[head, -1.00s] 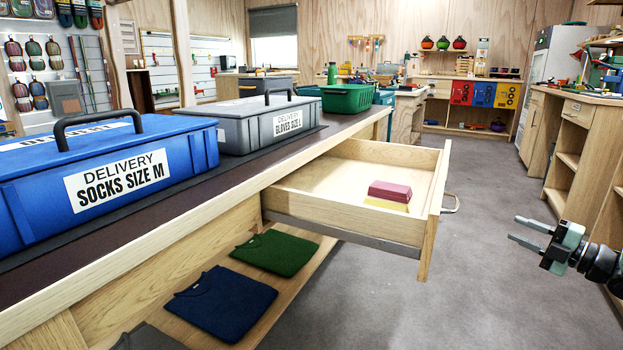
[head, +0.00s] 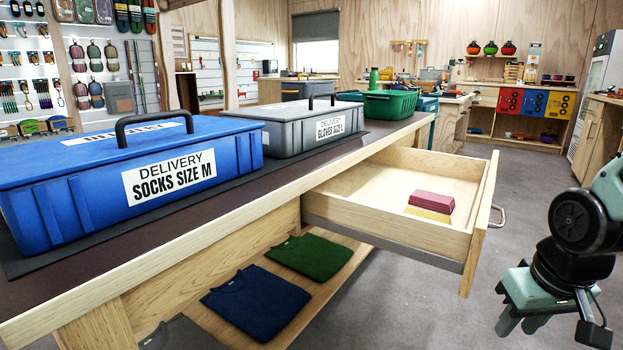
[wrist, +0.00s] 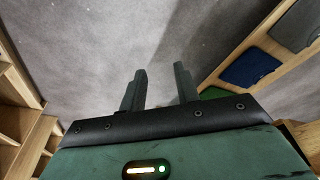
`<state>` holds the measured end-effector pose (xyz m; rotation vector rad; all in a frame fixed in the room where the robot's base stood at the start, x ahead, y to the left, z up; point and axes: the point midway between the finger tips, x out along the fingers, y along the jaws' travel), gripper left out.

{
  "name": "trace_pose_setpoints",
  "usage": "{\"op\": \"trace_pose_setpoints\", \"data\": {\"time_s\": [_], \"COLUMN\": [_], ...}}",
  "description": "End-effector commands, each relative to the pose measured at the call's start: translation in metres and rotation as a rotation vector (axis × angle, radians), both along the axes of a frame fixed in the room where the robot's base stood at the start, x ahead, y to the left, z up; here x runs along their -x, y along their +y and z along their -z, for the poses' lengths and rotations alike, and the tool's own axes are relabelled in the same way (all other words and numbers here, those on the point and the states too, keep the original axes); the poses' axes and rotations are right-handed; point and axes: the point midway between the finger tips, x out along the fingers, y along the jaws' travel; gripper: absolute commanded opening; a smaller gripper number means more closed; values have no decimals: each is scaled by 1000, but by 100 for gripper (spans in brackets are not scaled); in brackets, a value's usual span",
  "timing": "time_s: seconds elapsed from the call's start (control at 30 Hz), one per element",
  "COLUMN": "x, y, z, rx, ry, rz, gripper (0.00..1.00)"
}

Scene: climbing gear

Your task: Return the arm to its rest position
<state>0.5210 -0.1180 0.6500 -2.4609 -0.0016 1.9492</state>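My gripper (head: 521,322) is at the lower right of the head view, pointing down over the grey floor, to the right of the open drawer. In the wrist view its two fingers (wrist: 160,92) stand apart with nothing between them, only floor beyond. My arm is partly folded at the right edge of the head view, and some of it is cut off by the frame.
An open drawer (head: 385,222) juts from the counter (head: 240,225), holding red and yellow items (head: 431,204). A blue box (head: 60,195) and a grey box (head: 285,120) stand on top. A navy shirt (head: 256,300) and a green shirt (head: 306,256) lie on the lower shelf.

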Motion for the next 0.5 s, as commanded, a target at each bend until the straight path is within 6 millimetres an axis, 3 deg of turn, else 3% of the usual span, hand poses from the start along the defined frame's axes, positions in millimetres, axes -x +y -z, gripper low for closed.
{"op": "trace_pose_setpoints", "data": {"time_s": [0.03,0.1,0.2,0.3,0.5], "x": [8,21,46,73,135], "y": [28,64,105,137,184], "z": [-3,-6,-10,-14,-21], "rx": [-9,-11,-10,-2,33], "ry": [22,53,94,133,204], "rz": [-74,-188,-324,-450,-687], "gripper": [31,31,31,31,31]}}
